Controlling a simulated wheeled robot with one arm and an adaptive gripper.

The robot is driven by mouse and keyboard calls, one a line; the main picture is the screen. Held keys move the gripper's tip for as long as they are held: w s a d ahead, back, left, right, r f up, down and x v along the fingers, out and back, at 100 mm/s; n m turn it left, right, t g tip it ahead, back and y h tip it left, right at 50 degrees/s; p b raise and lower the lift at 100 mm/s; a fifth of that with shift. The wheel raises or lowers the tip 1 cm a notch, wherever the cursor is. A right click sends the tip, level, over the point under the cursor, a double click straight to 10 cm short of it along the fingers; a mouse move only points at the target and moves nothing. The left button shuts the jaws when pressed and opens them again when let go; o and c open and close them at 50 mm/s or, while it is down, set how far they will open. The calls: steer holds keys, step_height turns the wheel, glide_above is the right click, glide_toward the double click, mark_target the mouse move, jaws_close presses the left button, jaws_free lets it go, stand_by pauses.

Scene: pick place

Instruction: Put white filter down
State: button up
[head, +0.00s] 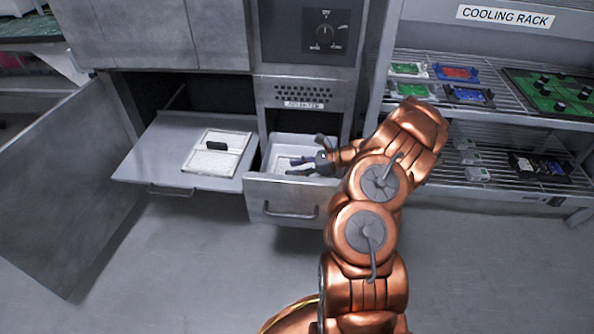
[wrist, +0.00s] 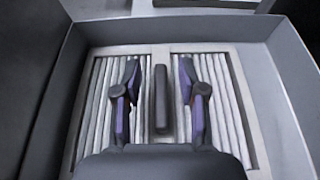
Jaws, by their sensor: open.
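A white filter (wrist: 95,108) with pleats, a pale frame and a black handle (wrist: 161,98) lies flat in the open drawer (head: 285,190). In the head view it is a pale shape (head: 279,160) partly hidden by my gripper (head: 293,167). In the wrist view my gripper (wrist: 158,72) is open, with one finger on each side of the handle and visible gaps between.
An open cabinet door (head: 65,180) stands at the left. A machine panel with a dial (head: 324,32) is above the drawer. The cooling rack (head: 490,115) at the right holds several green, blue and red boards. The floor in front is clear.

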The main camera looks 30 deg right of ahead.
steer(key=p+v, duration=0.3)
steer(key=v, duration=0.9)
steer(key=w+a+r+n+g+y, duration=0.1)
steer(key=a+r+n+g, duration=0.2)
steer(key=a, duration=0.4)
steer(key=w+a+r+n+g+y, duration=0.1)
steer(key=a+r+n, duration=0.3)
steer(key=a+r, duration=0.25)
steer(key=s+a+r+n+g+h, duration=0.1)
steer(key=s+a+r+n+g, duration=0.2)
steer(key=a, duration=0.5)
steer(key=s+a+r+n+g, duration=0.2)
steer(key=s+a+r+n, duration=0.15)
steer(key=a, duration=0.35)
steer(key=s+a+r+n+g+h, duration=0.2)
steer(key=s+a+n+g+h, duration=0.4)
steer(key=s, duration=0.7)
steer(key=s+d+n+t+h, duration=0.2)
steer(key=s+n+h, duration=0.3)
steer(key=s, duration=0.9)
steer(key=shift+d+f+n, duration=0.2)
steer(key=shift+n, duration=0.75)
steer(key=shift+s, duration=0.15)
